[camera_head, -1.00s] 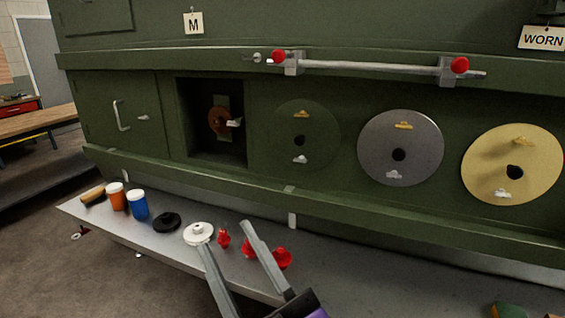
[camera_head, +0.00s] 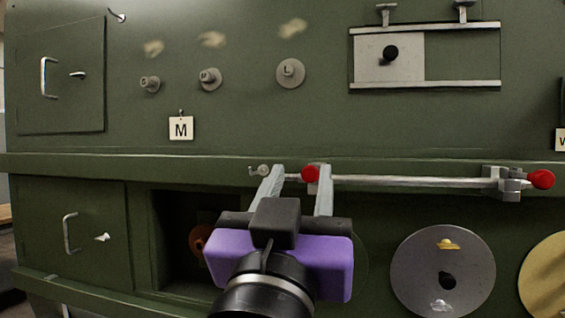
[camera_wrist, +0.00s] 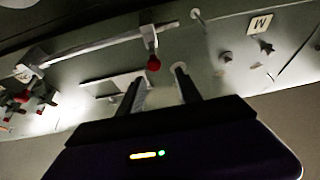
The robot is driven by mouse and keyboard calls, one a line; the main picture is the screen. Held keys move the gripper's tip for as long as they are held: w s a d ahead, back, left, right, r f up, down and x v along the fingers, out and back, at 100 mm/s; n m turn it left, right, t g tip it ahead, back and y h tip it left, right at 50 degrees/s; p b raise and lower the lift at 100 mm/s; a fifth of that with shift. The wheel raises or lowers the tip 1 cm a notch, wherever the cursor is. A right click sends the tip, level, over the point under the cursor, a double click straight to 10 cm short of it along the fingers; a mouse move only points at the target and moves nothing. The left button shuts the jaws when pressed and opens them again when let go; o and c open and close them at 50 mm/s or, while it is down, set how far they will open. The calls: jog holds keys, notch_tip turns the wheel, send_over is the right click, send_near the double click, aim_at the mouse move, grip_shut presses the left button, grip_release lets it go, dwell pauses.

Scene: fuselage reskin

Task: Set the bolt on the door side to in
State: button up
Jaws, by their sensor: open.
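A long pale rod (camera_head: 400,181) runs along the green ledge, with a red knob near each end. The left red knob (camera_head: 310,173) is on the side of the lower left door (camera_head: 95,215); it also shows in the wrist view (camera_wrist: 154,63). The right red knob (camera_head: 541,179) is beside a grey bracket (camera_head: 503,184). My gripper (camera_head: 298,174) is open, its fingers raised to ledge height on either side of the left knob in the picture. In the wrist view the knob appears beyond the fingertips, and contact cannot be told. The left bracket is largely hidden by my gripper.
A small grey catch (camera_head: 263,170) is left of the left knob. An "M" tag (camera_head: 181,128) hangs above the ledge. Several grey knobs and a sliding panel (camera_head: 430,58) are higher up. An open recess (camera_head: 175,225) and a grey disc (camera_head: 443,272) are below.

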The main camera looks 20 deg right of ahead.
aim_at(311, 169)
jog(key=shift+w+d+f+g, duration=0.1)
jog(key=shift+d+f+g, duration=0.2)
jog(key=shift+d+f, duration=0.2)
jog(key=p+x, duration=0.2)
jog(key=x, duration=0.5)
jog(key=shift+w+d+r+p, duration=0.1)
jog(key=shift+w+p, duration=0.2)
grip_shut()
dwell(0.9)
